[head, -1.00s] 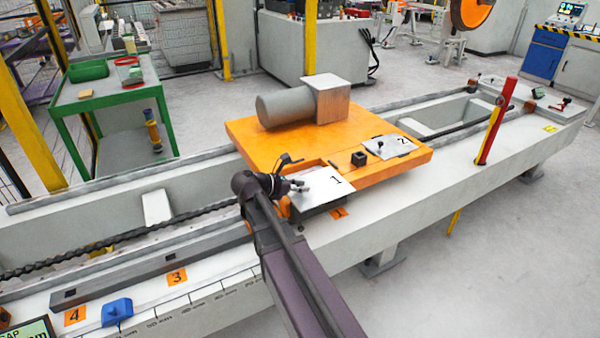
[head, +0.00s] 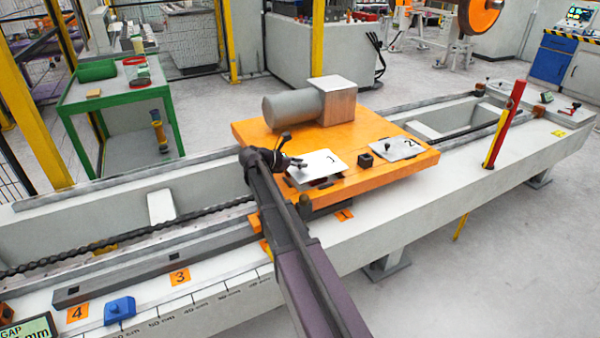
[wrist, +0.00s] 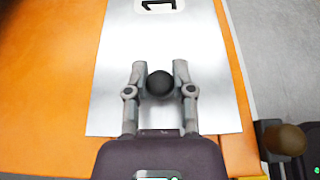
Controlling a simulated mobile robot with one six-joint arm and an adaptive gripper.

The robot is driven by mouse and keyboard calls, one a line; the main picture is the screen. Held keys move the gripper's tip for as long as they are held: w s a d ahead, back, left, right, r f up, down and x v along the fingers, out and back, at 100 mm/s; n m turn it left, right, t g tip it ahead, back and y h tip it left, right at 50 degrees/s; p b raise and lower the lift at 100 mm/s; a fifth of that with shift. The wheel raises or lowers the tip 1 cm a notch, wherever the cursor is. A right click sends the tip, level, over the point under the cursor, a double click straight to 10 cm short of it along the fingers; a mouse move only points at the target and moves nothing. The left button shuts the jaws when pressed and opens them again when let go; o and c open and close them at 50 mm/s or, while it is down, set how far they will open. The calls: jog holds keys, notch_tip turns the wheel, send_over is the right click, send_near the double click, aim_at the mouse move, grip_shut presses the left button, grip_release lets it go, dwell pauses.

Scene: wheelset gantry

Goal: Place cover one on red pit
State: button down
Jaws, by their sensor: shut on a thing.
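Cover one is a silver plate (head: 322,163) marked 1, with a dark round knob (wrist: 160,84). My gripper (head: 296,163) is shut on this knob, with one finger on each side in the wrist view (wrist: 158,78). The plate lies over the front edge area of the orange platform (head: 262,138). A dark strip shows beneath its front left edge; I cannot tell whether the plate rests or hovers. No red pit is visible; the plate and my arm hide the surface below.
A second silver plate (head: 399,148) marked 2 and a small black block (head: 366,160) sit to the right on the platform. A grey cylinder with a square end (head: 318,104) stands behind. A red and yellow post (head: 503,124) rises at the right.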

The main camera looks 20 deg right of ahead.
aim_at(295, 170)
dwell(0.3)
jog(key=shift+f+b, duration=1.75)
jog(key=shift+b, duration=0.05)
jog(key=shift+f, duration=0.15)
jog(key=shift+c, duration=2.4)
grip_release()
jog(key=shift+r, duration=0.2)
jog(key=shift+a+r, duration=0.1)
jog(key=shift+a, duration=0.1)
jog(key=p+v, duration=0.4)
jog(key=v, duration=0.5)
jog(key=shift+s+a+r, duration=0.1)
jog(key=shift+a+r, duration=0.1)
jog(key=shift+a, duration=0.1)
jog(key=shift+p+v, duration=0.35)
jog(key=shift+v, duration=0.65)
jog(key=shift+f, duration=0.1)
